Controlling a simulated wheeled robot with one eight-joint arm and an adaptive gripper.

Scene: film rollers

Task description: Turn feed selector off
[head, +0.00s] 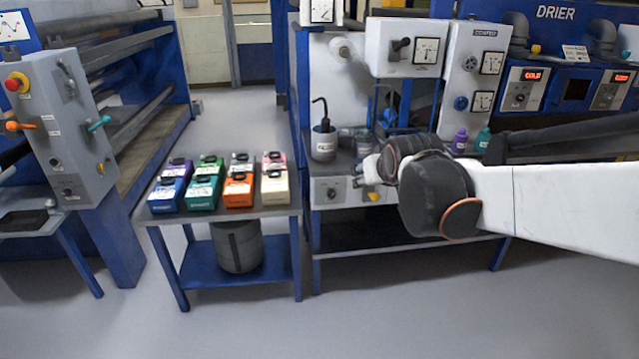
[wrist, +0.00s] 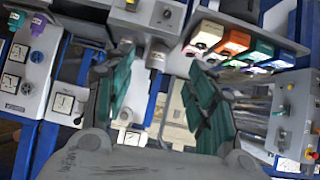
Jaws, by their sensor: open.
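I cannot read which control is labelled the feed selector. A grey panel (head: 340,190) with a dark round knob (head: 333,193) is set in the front of the middle bench; a yellow knob (head: 374,196) sits to its right. This panel seems to show at the top of the wrist view (wrist: 148,18), with a round knob (wrist: 167,14). Another dark knob (head: 68,193) is low on the grey control box (head: 70,125) at the left. My gripper (wrist: 163,98) is open and empty, its teal-padded fingers apart. In the head view my wrist mostly hides it.
A small blue table (head: 220,212) with several coloured boxes stands left of the bench. Gauges and the drier (head: 560,75) are behind. The floor in front is clear.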

